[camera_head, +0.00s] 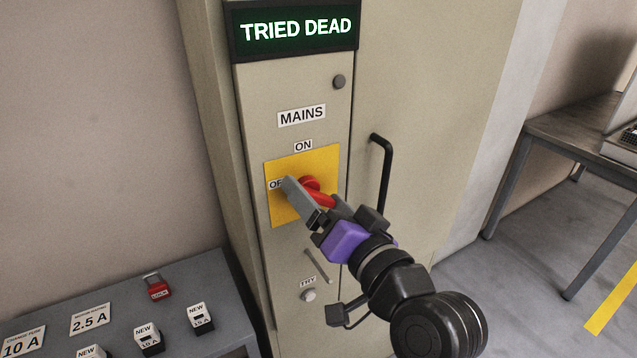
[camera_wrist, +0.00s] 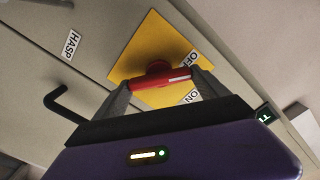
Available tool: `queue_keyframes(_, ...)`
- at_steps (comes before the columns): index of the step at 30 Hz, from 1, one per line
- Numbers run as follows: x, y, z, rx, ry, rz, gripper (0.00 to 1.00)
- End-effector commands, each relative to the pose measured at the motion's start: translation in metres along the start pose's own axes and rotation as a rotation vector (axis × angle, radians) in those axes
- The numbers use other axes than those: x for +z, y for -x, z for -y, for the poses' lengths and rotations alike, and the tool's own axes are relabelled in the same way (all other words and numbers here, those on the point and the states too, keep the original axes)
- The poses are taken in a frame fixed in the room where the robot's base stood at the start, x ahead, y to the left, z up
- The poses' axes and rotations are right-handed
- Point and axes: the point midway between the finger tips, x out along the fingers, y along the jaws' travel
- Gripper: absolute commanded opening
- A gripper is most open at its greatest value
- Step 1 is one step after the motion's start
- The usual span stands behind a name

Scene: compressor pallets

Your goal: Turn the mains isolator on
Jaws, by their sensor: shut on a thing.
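The mains isolator has a yellow plate (camera_head: 329,163) on the cabinet front, below a MAINS label, with ON above and OFF at its left. Its red handle (camera_head: 322,199) lies slanted across the plate's middle. In the wrist view the red handle (camera_wrist: 150,95) has a white mark at one end, lying between the OFF and ON labels. My gripper (camera_head: 315,203) is shut on the handle, one finger at each end. In the wrist view my gripper (camera_wrist: 162,86) also spans it. The fingers partly cover the OFF label in the head view.
A display (camera_head: 297,28) reads TRIED DEAD. A black door handle (camera_head: 384,172) projects right of the plate. A TRY button (camera_head: 308,295) sits below. A grey bench (camera_head: 215,280) at lower left carries a red padlock (camera_head: 157,288) and several fuses. A table (camera_head: 570,140) stands at right.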

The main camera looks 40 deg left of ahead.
Motion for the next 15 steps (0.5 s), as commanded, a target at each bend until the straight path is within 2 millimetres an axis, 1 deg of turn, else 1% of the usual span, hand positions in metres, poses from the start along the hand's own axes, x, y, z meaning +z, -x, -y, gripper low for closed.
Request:
queue_keyframes(1,-0.0026,0.0001,0.0023,0.002,-0.048,0.003,0.43)
queue_keyframes(15,-0.0018,0.0004,0.0001,0.003,-0.493,0.003,0.43)
